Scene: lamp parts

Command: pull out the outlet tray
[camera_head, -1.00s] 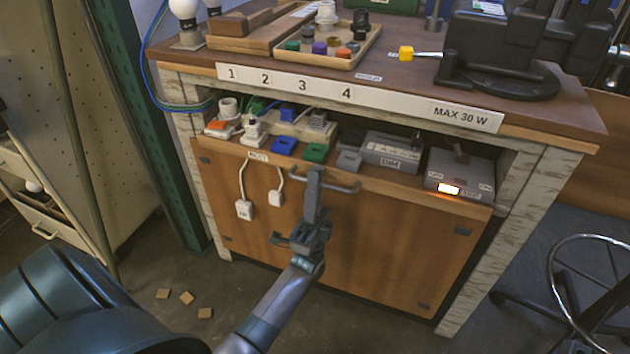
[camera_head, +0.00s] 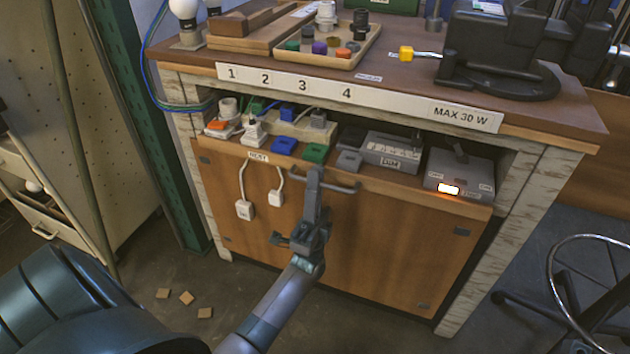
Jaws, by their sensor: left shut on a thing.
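The outlet tray (camera_head: 405,184) is a wooden board in the opening under the bench top. Its front edge runs along the top of the brown front panel. A grey bar handle (camera_head: 341,188) sits at the middle of that edge. My left gripper (camera_head: 314,180) reaches up from below and is shut on the handle near its middle; the fingers hide part of the bar. On the tray are a power strip with plugs (camera_head: 288,122), blue (camera_head: 284,146) and green (camera_head: 316,153) blocks, a grey dimmer box (camera_head: 391,150) and a grey switch box (camera_head: 459,176) with a lit switch. My right gripper is out of view.
Two white plugs (camera_head: 244,209) hang on cords over the front panel (camera_head: 370,240). The bench top (camera_head: 400,88) carries a parts tray (camera_head: 345,62) and a black clamp device (camera_head: 500,60). A stool (camera_head: 590,280) stands at right. Small wooden pieces (camera_head: 186,298) lie on the floor.

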